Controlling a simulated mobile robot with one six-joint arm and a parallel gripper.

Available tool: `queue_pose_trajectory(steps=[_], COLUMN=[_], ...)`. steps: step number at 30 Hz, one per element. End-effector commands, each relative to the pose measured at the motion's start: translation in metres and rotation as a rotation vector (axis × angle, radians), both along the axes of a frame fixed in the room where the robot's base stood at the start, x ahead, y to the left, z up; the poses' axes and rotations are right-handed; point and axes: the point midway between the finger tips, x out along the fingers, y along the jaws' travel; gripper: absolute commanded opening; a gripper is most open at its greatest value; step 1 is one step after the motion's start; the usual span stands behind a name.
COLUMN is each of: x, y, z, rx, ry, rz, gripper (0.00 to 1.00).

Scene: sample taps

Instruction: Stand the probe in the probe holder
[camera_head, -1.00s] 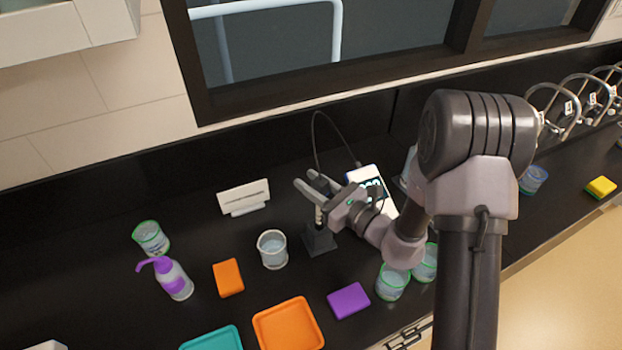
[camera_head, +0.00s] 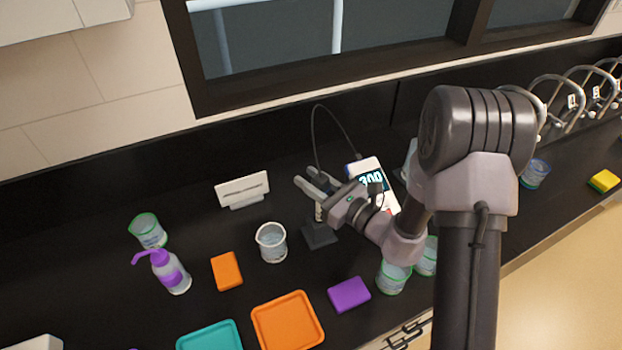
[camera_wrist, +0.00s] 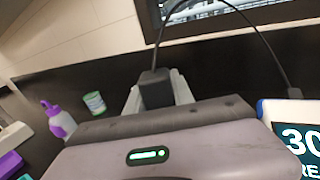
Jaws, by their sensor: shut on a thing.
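My gripper (camera_head: 316,184) is shut on the probe (camera_head: 319,211), just above or at the dark probe holder (camera_head: 320,236). In the wrist view the probe's dark top (camera_wrist: 156,88) shows between the fingers, with its cable rising from it. The probe looks upright, with its lower part over the holder's base. I cannot tell whether its tip is inside the holder. The cable runs to the white meter (camera_head: 373,184) on the right, and the meter's display also shows in the wrist view (camera_wrist: 298,140).
A clear beaker (camera_head: 272,243) stands left of the holder. An orange block (camera_head: 227,271), a purple block (camera_head: 349,294), a wash bottle (camera_head: 169,272) and an orange tray (camera_head: 287,322) are nearby. Green-rimmed beakers (camera_head: 393,278) stand below my arm. A white sign (camera_head: 242,189) stands behind.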

Motion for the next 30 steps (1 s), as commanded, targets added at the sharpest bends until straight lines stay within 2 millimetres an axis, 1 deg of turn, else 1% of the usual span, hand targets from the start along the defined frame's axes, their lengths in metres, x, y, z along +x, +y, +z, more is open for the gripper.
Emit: queue_pose_trajectory(steps=[1, 2, 10, 14, 30], x=[0.0, 0.0, 0.0, 0.0, 0.0], y=[0.0, 0.0, 0.0, 0.0, 0.0], z=[-0.005, -0.006, -0.004, -0.007, -0.045], rx=[0.0, 0.0, 0.0, 0.0, 0.0], ry=[0.0, 0.0, 0.0, 0.0, 0.0], rz=[0.0, 0.0, 0.0, 0.0, 0.0], gripper=[0.0, 0.0, 0.0, 0.0, 0.0])
